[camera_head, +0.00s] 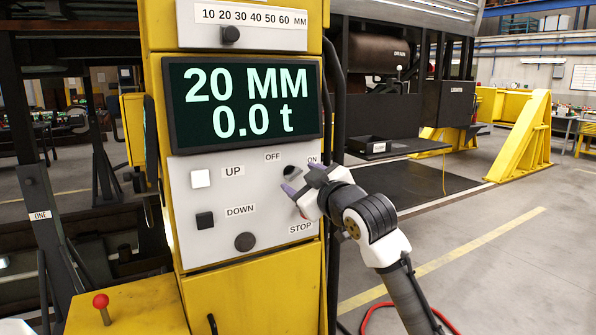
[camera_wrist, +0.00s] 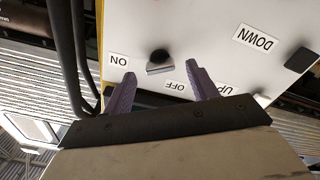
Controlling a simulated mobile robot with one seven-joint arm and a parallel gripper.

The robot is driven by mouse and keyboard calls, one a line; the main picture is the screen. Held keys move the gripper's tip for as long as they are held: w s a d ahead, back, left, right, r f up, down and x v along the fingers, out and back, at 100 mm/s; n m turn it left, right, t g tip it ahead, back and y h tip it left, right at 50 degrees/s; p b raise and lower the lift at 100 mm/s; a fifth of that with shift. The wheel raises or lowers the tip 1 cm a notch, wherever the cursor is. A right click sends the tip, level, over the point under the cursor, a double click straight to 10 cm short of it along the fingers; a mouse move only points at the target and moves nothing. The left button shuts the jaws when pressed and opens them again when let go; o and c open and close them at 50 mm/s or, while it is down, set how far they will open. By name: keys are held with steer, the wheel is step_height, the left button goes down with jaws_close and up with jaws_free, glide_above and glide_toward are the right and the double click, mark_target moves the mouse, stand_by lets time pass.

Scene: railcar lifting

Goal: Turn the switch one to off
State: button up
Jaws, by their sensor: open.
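The switch (camera_head: 291,171) is a small dark knob on the light control panel (camera_head: 215,235), between the OFF label (camera_head: 272,156) and the ON label (camera_head: 313,160). My gripper (camera_head: 299,179) is open in front of the panel, with its purple fingers close to the knob and partly covering it. In the wrist view the panel appears upside down. There the switch (camera_wrist: 160,61) shows a grey bar and lies just beyond the gap between my fingertips (camera_wrist: 161,70). No contact is visible. I cannot tell clearly which label the knob points to.
The display (camera_head: 245,100) reads 20 MM and 0.0 t. A white UP button (camera_head: 201,178), a black DOWN button (camera_head: 205,220) and a round dark knob (camera_head: 245,242) share the panel. A red-tipped lever (camera_head: 101,301) stands lower left.

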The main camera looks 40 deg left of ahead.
mark_target(293, 174)
steer(key=shift+x, duration=1.2)
steer(key=c, duration=1)
steer(key=n+b, duration=0.1)
steer(key=n, duration=0.4)
steer(key=n+b, duration=0.1)
steer(key=n, duration=0.5)
steer(key=shift+n, duration=0.4)
